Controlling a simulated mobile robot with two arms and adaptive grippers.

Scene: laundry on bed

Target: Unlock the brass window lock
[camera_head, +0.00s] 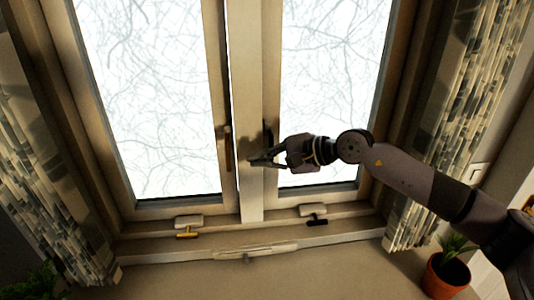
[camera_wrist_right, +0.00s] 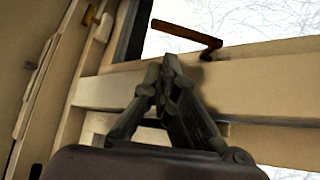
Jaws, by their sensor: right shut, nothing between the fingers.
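A small brass-yellow lever (camera_head: 187,234) sits below a cream block (camera_head: 188,221) on the lower frame, under the left pane. It also shows at the upper left of the right wrist view (camera_wrist_right: 90,15). A reddish-brown handle (camera_head: 228,150) hangs down on the left sash beside the centre post; it shows as an L shape in the right wrist view (camera_wrist_right: 187,37). My right gripper (camera_head: 252,162) is shut and empty in front of the centre post, a little right of and apart from the brown handle. Its fingertips meet in the right wrist view (camera_wrist_right: 160,72). My left gripper is out of view.
A black lever (camera_head: 317,221) with a cream block sits under the right pane. A dark handle (camera_head: 268,134) is on the right sash. A long cream fitting (camera_head: 256,250) lies along the sill. Curtains (camera_head: 465,95) flank the window. A potted plant (camera_head: 446,275) stands lower right.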

